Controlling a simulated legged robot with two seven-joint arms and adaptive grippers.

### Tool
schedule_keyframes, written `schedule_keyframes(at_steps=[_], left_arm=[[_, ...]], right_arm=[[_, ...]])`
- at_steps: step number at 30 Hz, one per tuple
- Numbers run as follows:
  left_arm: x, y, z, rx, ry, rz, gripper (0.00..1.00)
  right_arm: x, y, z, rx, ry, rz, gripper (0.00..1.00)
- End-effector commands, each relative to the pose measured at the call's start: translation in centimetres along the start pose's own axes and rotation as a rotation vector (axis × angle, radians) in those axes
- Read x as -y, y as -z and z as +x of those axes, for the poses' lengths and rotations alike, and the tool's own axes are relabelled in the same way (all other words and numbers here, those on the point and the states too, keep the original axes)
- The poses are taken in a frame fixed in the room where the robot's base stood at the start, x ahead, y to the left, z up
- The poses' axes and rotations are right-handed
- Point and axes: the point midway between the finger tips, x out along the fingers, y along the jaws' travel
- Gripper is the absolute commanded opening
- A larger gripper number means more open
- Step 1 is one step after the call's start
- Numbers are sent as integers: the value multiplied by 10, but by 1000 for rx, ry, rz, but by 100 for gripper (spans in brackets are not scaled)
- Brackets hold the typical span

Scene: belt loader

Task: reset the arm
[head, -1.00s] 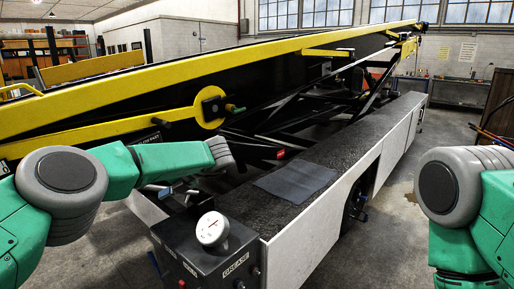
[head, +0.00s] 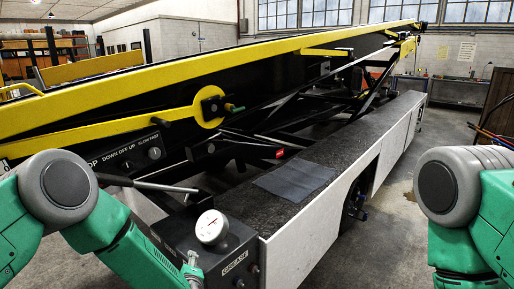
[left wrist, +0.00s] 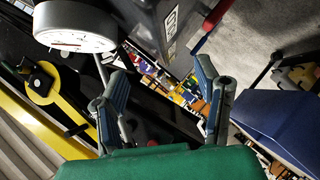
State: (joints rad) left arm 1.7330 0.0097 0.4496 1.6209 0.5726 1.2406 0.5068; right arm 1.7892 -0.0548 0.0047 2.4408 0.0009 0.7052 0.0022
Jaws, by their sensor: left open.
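My left arm (head: 65,195) comes in at the left of the head view and bends down toward the bottom edge. A grey piece beside the control box may be part of its gripper. In the left wrist view my left gripper (left wrist: 163,95) is open, with its two fingers apart and nothing seen between them. The round white gauge (head: 212,227) stands on the dark control box (head: 225,255); it also shows in the left wrist view (left wrist: 75,28). My right arm (head: 450,190) is at the right edge, its gripper out of frame.
The belt loader's yellow boom (head: 200,55) slopes across the back. A lever with a dark grip (head: 150,186) reaches over beside the switch panel (head: 130,160). A grey mat (head: 295,180) lies on the black deck (head: 340,150). Concrete floor is open at the right.

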Motion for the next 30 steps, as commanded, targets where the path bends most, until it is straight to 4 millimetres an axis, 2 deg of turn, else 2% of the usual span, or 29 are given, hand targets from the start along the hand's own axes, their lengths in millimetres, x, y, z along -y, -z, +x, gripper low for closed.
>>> schedule_keyframes(at_steps=[1, 3, 6, 9, 12, 15, 18, 22, 23, 24, 30], left_arm=[[37, -8, -16, 97, 31, 145, 58], [85, -15, -39, 227, 74, 326, 58], [151, -15, -79, 407, 139, 550, 58], [210, -5, -126, 584, 206, 741, 58], [257, 10, -173, 745, 265, 887, 58], [290, 28, -216, 884, 315, 993, 58], [315, 45, -256, 1006, 357, 1072, 58], [338, 68, -305, 1154, 406, 1148, 58], [343, 65, -304, 1163, 401, 1161, 58], [350, 55, -293, 1151, 387, 1170, 58], [369, 31, -268, 1135, 352, 1212, 58]], right_arm=[[0, 0, 0, 0, 0, 0, 0], [0, 0, 0, 0, 0, 0, 0], [0, 0, 0, 0, 0, 0, 0], [0, 0, 0, 0, 0, 0, 0], [0, 0, 0, 0, 0, 0, 0], [0, 0, 0, 0, 0, 0, 0], [0, 0, 0, 0, 0, 0, 0], [0, 0, 0, 0, 0, 0, 0], [0, 0, 7, 0, 0, 0, 0], [0, 0, 20, -2, 0, 0, 0], [0, -4, 60, 1, 0, 0, 0]])
